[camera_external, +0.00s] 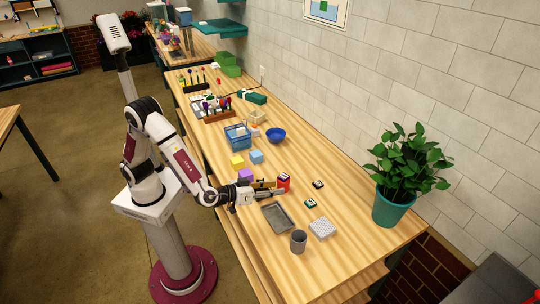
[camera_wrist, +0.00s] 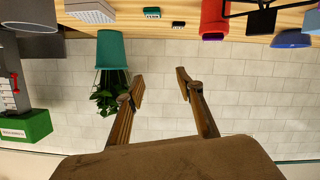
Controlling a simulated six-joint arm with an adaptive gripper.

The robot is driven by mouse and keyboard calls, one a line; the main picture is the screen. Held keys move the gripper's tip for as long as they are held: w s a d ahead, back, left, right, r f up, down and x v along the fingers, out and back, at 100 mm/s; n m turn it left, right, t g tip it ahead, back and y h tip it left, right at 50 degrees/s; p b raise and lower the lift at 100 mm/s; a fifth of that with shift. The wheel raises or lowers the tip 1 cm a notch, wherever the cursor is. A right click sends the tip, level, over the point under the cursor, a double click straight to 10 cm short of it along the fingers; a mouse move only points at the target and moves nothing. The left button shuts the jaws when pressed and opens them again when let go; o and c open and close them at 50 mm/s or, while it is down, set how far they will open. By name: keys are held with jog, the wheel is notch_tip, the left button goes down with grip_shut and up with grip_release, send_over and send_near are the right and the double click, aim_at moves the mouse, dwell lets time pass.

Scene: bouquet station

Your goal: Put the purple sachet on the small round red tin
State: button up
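My gripper (camera_external: 280,192) is low over the bench, pointing right. In the wrist view its fingers (camera_wrist: 158,92) are spread with nothing between them.
A grey tray (camera_external: 278,218), a grey cup (camera_external: 298,241) and a white perforated block (camera_external: 322,228) are on the near side. A potted plant (camera_external: 388,205) stands at the right. Yellow (camera_external: 237,162) and blue (camera_external: 256,157) blocks sit behind.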

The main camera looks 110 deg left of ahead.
jog(key=d+r+m+t+h, duration=0.35)
jog(key=d+r+h, duration=0.25)
jog(key=r, duration=0.2)
jog(key=s+d+r+m+g+h, duration=0.1)
jog(key=s+d+r+m+h, duration=0.15)
jog(key=s, duration=0.35)
jog(key=s+d+r+m+g+h, duration=0.1)
jog(key=s+d+m+h, duration=0.15)
jog(key=s, duration=0.25)
jog(key=s+a+f+m+g, duration=0.1)
jog(key=s+a+f+g, duration=0.2)
jog(key=s, duration=1.1)
jog(key=s+a+f+m+g+y, duration=0.1)
jog(key=s+a+f+m+g, duration=0.1)
jog(key=s, duration=1.2)
jog(key=shift+a+f+g, duration=0.5)
jog(key=shift+f+g, duration=0.25)
jog(key=shift+f, duration=0.1)
